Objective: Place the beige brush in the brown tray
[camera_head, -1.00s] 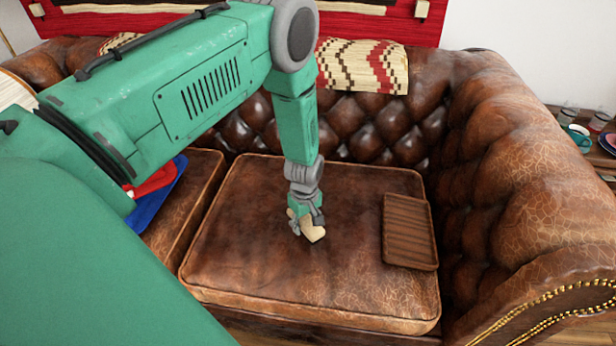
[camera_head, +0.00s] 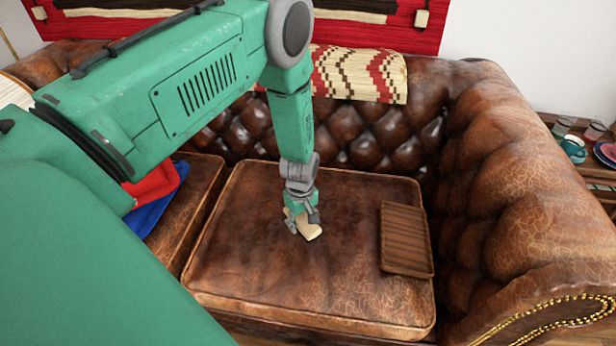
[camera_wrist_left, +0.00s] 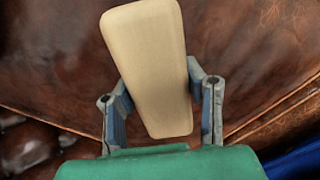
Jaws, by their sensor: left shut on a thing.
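The beige brush (camera_head: 308,228) is at my left gripper (camera_head: 301,217), over the middle of the brown sofa cushion. In the left wrist view the beige brush (camera_wrist_left: 150,65) lies between the two fingers of my left gripper (camera_wrist_left: 160,95), which is shut on it. I cannot tell whether the brush touches the cushion. The brown tray (camera_head: 406,240), ribbed and wood-like, lies on the same cushion to the right of the gripper, apart from it. No brush lies in the tray. My right gripper is not in view.
The brown leather sofa cushion (camera_head: 250,270) has free room around the tray. The tufted sofa arm (camera_head: 510,190) rises to the right. A patterned cloth (camera_head: 360,75) hangs over the backrest. Red and blue cloths (camera_head: 155,205) lie at left. A side table with cups (camera_head: 573,148) stands at right.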

